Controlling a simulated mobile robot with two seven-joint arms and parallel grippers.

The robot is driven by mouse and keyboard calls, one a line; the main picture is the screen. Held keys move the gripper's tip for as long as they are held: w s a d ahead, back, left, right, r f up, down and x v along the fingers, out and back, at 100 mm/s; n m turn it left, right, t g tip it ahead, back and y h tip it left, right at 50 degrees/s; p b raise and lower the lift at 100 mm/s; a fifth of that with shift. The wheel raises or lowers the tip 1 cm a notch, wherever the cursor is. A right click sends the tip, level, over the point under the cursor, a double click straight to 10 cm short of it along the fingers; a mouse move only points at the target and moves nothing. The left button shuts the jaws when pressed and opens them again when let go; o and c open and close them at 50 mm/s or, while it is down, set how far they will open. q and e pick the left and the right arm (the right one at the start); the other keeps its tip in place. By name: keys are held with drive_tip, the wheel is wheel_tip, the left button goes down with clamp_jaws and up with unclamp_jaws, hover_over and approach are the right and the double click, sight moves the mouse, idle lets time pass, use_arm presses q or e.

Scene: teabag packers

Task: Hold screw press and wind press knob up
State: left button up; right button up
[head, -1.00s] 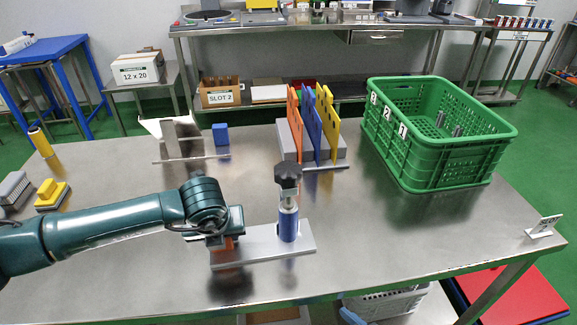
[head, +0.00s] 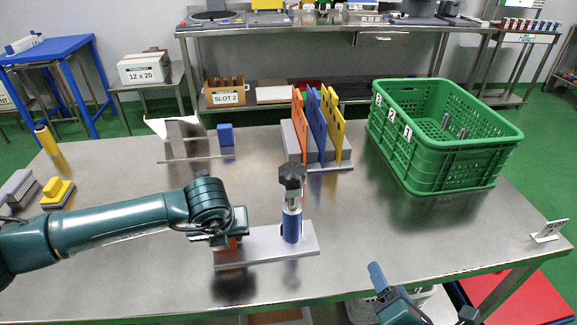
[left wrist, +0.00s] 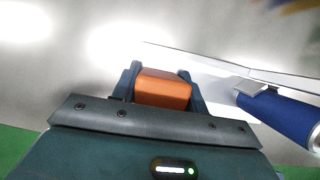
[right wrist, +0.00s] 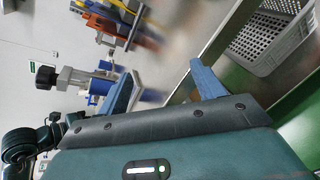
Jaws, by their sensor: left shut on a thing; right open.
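The screw press has a flat grey base plate (head: 265,246), an upright blue cylinder (head: 292,225) and a black star-shaped knob (head: 292,176) on top. An orange block (left wrist: 162,88) sits at the left end of the plate. My left gripper (head: 228,243) is shut on this orange block; its fingers flank it in the left wrist view. My right gripper (head: 422,298) is open and empty at the table's front edge, right of and nearer than the press. The right wrist view shows the knob (right wrist: 46,76) and the blue cylinder (right wrist: 98,88) to the left of the open fingers.
A green crate (head: 408,158) stands at the back right. A rack with orange, blue and yellow dividers (head: 317,122) is behind the press. A small white sign (head: 549,231) stands at the right edge. The tabletop between press and crate is clear.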

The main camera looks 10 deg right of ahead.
drive_tip(key=w+a+r+n+t+y, duration=0.2)
drive_tip(key=w+a+r+n, duration=0.3)
drive_tip(key=r, duration=0.2)
drive_tip(key=n+y, duration=0.4)
drive_tip(key=n, duration=0.5)
approach(286, 165)
drive_tip(key=shift+t, duration=0.4)
drive_tip(key=x, duration=0.3)
drive_tip(key=f+x, duration=0.1)
drive_tip(key=x, duration=0.6)
drive_tip(key=shift+w+d+f, duration=0.2)
drive_tip(key=shift+f, duration=0.1)
drive_tip(key=shift+c, duration=0.5)
drive_tip(key=c, duration=0.9)
drive_tip(key=shift+y, duration=0.4)
drive_tip(key=shift+n+y, duration=0.3)
drive_tip(key=shift+y, duration=0.1)
